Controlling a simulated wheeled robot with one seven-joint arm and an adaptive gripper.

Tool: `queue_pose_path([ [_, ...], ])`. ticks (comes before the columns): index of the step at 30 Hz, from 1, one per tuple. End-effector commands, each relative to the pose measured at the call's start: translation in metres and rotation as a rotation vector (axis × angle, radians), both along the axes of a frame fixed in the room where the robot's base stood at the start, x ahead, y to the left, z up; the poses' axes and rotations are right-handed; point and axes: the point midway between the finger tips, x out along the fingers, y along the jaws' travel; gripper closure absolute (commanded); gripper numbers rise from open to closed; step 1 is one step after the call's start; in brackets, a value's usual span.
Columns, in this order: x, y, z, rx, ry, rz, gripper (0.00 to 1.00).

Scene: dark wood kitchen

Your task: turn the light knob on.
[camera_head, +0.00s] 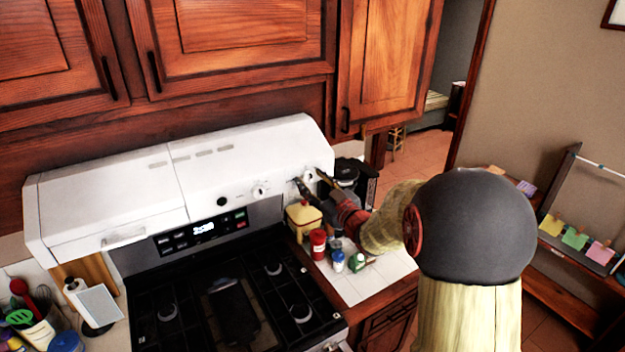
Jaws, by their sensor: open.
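The white range hood (150,185) has a white knob (260,190) on its front. A second white knob (308,175) sits at its right end. No readable label shows which one is the light knob. My gripper (308,179) is open at the right end of the hood, with its dark fingertips on either side of the right-hand knob. I cannot tell whether the fingers touch it. My arm reaches in from the lower right.
Below the hood are the stove's lit display (203,229) and black cooktop (220,300). A yellow container (303,217), red jar (318,244) and small bottles stand under my gripper. A dark coffee maker (352,176) is just right. Wooden cabinets (240,40) hang above.

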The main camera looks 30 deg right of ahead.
Motion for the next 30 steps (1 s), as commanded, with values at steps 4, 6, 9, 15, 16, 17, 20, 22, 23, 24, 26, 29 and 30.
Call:
queue_pose_path([
  [4, 0.0022, 0.0001, 0.0002, -0.001, 0.0, 0.0, 0.57],
  [6, 0.0021, 0.0001, 0.0001, -0.001, 0.0, 0.0, 0.57],
  [9, 0.002, 0.0001, 0.0, -0.001, 0.0, 0.0, 0.58],
  [15, 0.0018, 0.0, 0.0001, -0.001, 0.0, 0.0, 0.69],
  [16, 0.0018, 0.0, 0.0, -0.001, 0.0, 0.0, 0.71],
  [17, 0.0018, 0.0, 0.0, -0.001, 0.0, 0.0, 0.73],
  [20, 0.0018, 0.0, 0.0, -0.001, 0.0, 0.0, 0.79],
  [22, 0.0018, 0.0, 0.0001, -0.001, 0.0, 0.0, 0.83],
  [23, 0.0018, 0.0, 0.0001, -0.001, 0.0, 0.0, 0.84],
  [24, 0.0018, 0.0001, 0.0001, -0.001, 0.0, 0.0, 0.86],
  [26, 0.0018, 0.0001, 0.0, -0.001, 0.0, 0.0, 0.9],
  [29, 0.0018, 0.0001, 0.0, -0.001, 0.0, 0.0, 0.96],
  [30, 0.0018, 0.0001, 0.0, -0.001, 0.0, 0.0, 0.98],
])
